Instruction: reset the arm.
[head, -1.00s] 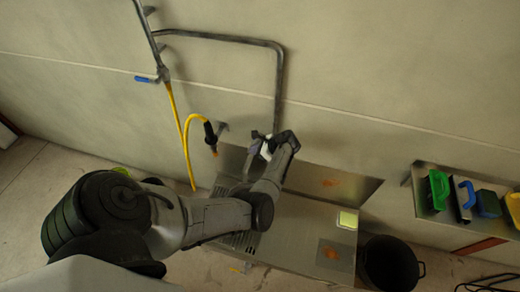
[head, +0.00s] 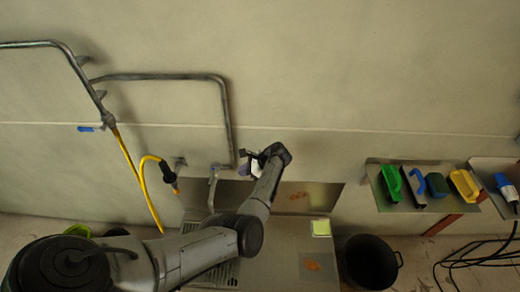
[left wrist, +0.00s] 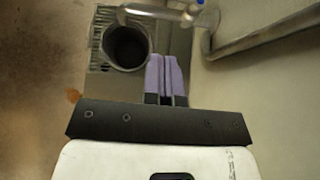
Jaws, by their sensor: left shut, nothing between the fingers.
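My left arm reaches up from the lower left in the head view. Its left gripper (head: 249,162) is by the wall above the back of the metal counter, with nothing held. In the left wrist view its two pale purple fingers (left wrist: 166,78) lie side by side, closed together. A grey-rimmed round dark opening (left wrist: 127,47) shows just left of the fingers; what it belongs to is unclear. My right gripper is not in view.
The metal counter (head: 275,262) has orange stains and a yellow-green pad (head: 321,228). A black bucket (head: 369,262) stands to its right. A yellow hose (head: 143,190) hangs left. A wall shelf (head: 380,199) holds brushes. Pipes (head: 228,120) run along the wall.

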